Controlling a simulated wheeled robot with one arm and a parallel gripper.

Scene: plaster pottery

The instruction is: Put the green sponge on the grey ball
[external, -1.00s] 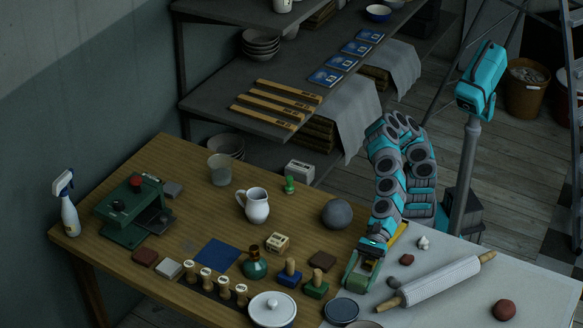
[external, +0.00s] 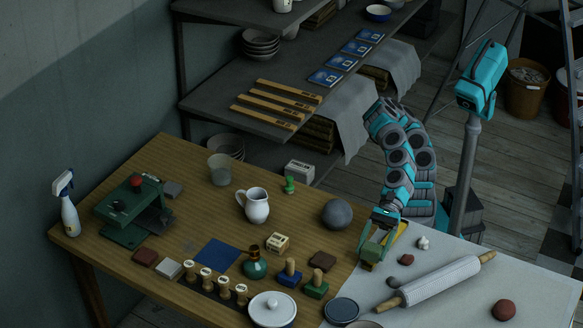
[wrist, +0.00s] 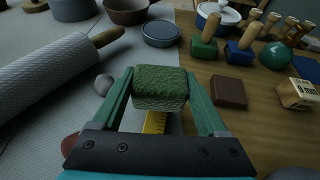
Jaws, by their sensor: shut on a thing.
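My gripper (wrist: 160,98) is shut on the green sponge (wrist: 161,85), which is a rough green block between the two green fingers in the wrist view. In the external view my gripper (external: 377,243) holds it above the front right of the table, near the edge of the white cloth; the sponge is hard to make out there. The grey ball (external: 337,213) rests on the wooden table to the left of and behind my gripper, apart from it. In the wrist view a grey rounded thing shows at the bottom right edge, probably the ball.
A brown block (external: 322,261), green stamp (external: 315,286) and blue stamp (external: 289,273) stand left of my gripper. A white jug (external: 256,206) is left of the ball. A rolling pin (external: 440,280) lies on the cloth. A yellow ruler (wrist: 157,122) lies under my gripper in the wrist view.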

